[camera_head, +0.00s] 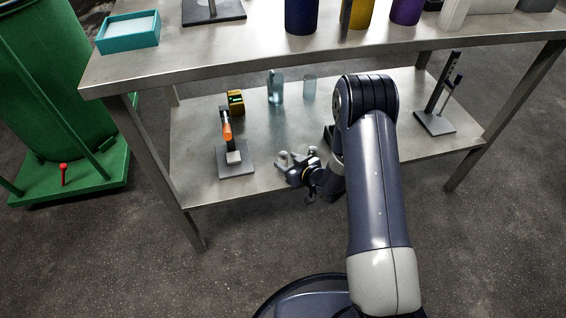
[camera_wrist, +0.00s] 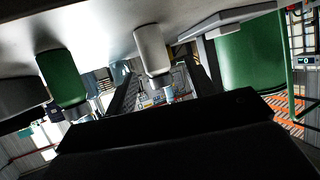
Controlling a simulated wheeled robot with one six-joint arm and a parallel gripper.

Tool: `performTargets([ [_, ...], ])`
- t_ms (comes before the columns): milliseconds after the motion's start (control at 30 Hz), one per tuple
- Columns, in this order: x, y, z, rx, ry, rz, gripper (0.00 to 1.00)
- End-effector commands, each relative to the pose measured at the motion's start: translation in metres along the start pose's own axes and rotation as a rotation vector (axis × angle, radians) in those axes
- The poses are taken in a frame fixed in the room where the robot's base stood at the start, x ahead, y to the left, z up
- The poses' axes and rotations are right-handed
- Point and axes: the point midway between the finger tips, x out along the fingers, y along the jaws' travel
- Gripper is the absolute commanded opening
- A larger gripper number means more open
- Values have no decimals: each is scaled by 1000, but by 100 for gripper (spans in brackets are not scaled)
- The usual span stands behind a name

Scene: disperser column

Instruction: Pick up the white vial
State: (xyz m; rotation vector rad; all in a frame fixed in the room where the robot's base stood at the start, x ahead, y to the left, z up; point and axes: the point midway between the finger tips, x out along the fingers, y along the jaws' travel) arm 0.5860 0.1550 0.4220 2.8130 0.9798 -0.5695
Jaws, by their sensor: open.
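A white, vial-like cylinder (camera_wrist: 152,50) shows in the wrist view, hanging down from the pale surface in what looks like an upside-down picture. It lies beyond my gripper (camera_wrist: 165,88), whose dark fingers stand apart to its left and right. No contact with it shows. In the head view my gripper (camera_head: 298,174) is at the front edge of the lower shelf, small and partly hidden by my arm. A white container (camera_head: 453,14) stands at the top right of the bench, cut off by the frame; I cannot tell whether it is the same vial.
A green cylinder (camera_wrist: 62,76) is left of the white one in the wrist view. The lower shelf (camera_head: 200,180) holds a stand with an orange part (camera_head: 227,130), a clear bottle (camera_head: 275,88) and a black stand (camera_head: 437,115). A teal tray (camera_head: 128,42) sits on the bench top.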

Motion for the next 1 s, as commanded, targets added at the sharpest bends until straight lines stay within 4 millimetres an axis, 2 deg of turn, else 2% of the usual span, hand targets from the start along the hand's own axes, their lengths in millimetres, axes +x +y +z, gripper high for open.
performTargets([
  [333,46,2,2,-1,1,0,52],
  [667,52,3,0,0,-1,1,51],
  [1000,52,2,0,0,0,1,23],
])
